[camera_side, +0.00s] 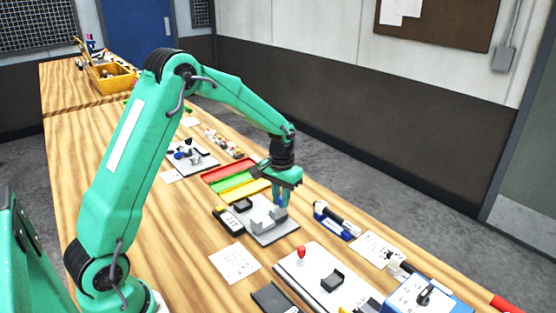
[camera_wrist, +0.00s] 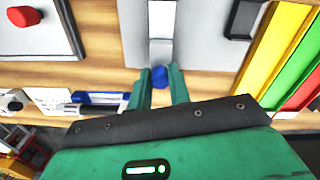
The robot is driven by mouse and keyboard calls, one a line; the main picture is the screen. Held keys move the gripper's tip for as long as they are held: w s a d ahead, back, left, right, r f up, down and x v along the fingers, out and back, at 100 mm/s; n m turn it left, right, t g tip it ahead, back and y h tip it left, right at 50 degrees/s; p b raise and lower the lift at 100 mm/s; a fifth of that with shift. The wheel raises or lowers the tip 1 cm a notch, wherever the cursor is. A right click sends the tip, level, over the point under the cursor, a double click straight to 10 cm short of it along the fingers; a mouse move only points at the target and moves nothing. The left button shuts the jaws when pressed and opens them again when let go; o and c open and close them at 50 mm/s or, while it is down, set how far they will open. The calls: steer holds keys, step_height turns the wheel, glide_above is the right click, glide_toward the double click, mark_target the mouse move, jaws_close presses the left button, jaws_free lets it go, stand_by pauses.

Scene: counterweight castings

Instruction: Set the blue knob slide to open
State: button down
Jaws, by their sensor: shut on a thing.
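The blue knob (camera_wrist: 159,77) shows in the wrist view between the fingertips of my gripper (camera_wrist: 159,84), which is shut on it. A grey slide block lies just beyond the knob on a light grey plate (camera_wrist: 188,52). In the side view the grey plate (camera_side: 272,238) carries raised grey blocks (camera_side: 266,216), and my gripper (camera_side: 281,199) reaches down at its far right edge. A bit of blue shows between the fingers there. Any open or shut marking on the slide cannot be read.
Red, yellow and green trays (camera_side: 240,187) lie just behind the plate. A white panel with a red button (camera_side: 301,251) lies in front. A blue-and-black tool (camera_side: 336,220) lies to the right. A paper sheet (camera_side: 234,262) lies front left.

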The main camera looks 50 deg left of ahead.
steer(key=shift+w, duration=0.35)
steer(key=c, duration=1.3)
jaws_free()
steer(key=shift+s, duration=0.1)
steer(key=shift+r, duration=0.15)
step_height(320, 180, up, 7)
steer(key=shift+r, duration=0.3)
